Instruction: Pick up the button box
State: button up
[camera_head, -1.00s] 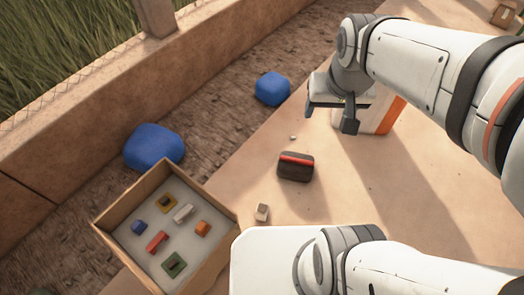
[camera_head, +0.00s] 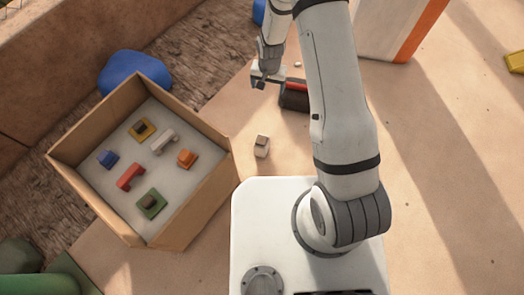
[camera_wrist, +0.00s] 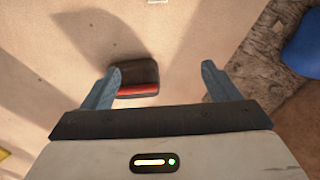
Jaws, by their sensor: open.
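A dark box with a red strip (camera_head: 294,95) lies on the sandy surface, partly hidden behind my arm in the head view. It is the nearest thing to my gripper, though I cannot tell for certain that it is the button box. My gripper (camera_head: 268,80) is at its left end, pointing down. In the wrist view my gripper (camera_wrist: 162,67) is open and empty. The dark box (camera_wrist: 138,78) shows between the fingers, closer to the left finger. I cannot tell how far below the fingertips it is.
An open cardboard box (camera_head: 203,205) holds several small coloured blocks at left. A small pale block with a dark top (camera_head: 262,146) stands below the dark box. A white and orange box (camera_head: 395,25) is at upper right. Blue lumps (camera_head: 133,72) lie beyond the surface's edge.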

aim_at(262, 140)
jog(key=shift+m+g, duration=0.4)
jog(key=s+f+b, duration=0.1)
jog(key=f+b, duration=0.2)
jog(key=f, duration=0.8)
jog(key=s+a+f+b, duration=0.1)
jog(key=s+f+b, duration=0.1)
jog(key=f, duration=0.8)
jog(key=s+a+f+b, duration=0.1)
jog(key=f+b, duration=0.3)
jog(key=f, duration=0.7)
jog(key=shift+s+a+f, duration=0.15)
jog(key=shift+s+f, duration=0.15)
jog(key=shift+s, duration=0.35)
notch_tip(262, 140, down, 5)
jog(key=b, duration=0.2)
jog(key=shift+w+f+b, duration=0.1)
jog(key=shift+f+b, duration=0.1)
jog(key=shift+b, duration=0.2)
jog(key=shift+c, duration=0.5)
jog(key=shift+r, duration=0.1)
jog(key=c, duration=1.2)
jog(key=shift+c, duration=0.2)
